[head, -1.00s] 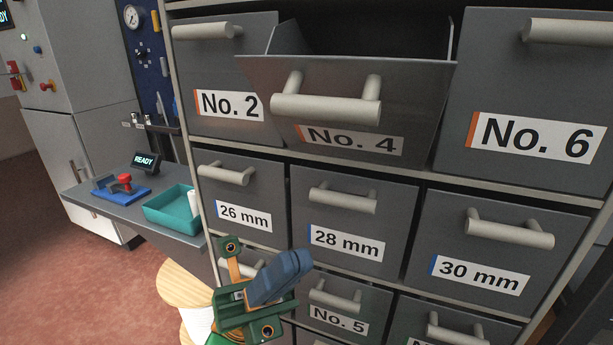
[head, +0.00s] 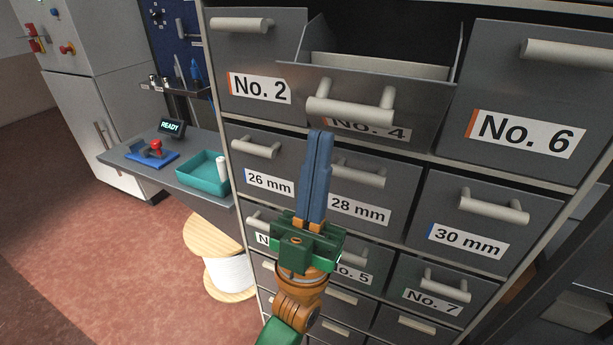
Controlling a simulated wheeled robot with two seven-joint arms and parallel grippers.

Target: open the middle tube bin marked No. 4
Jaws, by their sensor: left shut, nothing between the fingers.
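The No. 4 bin (head: 383,84) is in the top row, between the No. 2 bin (head: 255,70) and the No. 6 bin (head: 520,105). It is tipped out at the top, and its dark inside shows with a pale edge within. Its pale bar handle (head: 350,112) is on the front, above a partly covered No. 4 label. My left gripper (head: 320,135) has blue fingers pointing up, shut and empty, with the tips just below the handle in the picture. I cannot tell whether they touch the bin. My right gripper is not in view.
Closed bins marked 26 mm (head: 265,165), 28 mm (head: 375,190) and 30 mm (head: 465,225) sit below. At left, a side shelf holds a teal tray (head: 203,180) and a READY display (head: 172,127). A spool (head: 228,270) stands on the floor.

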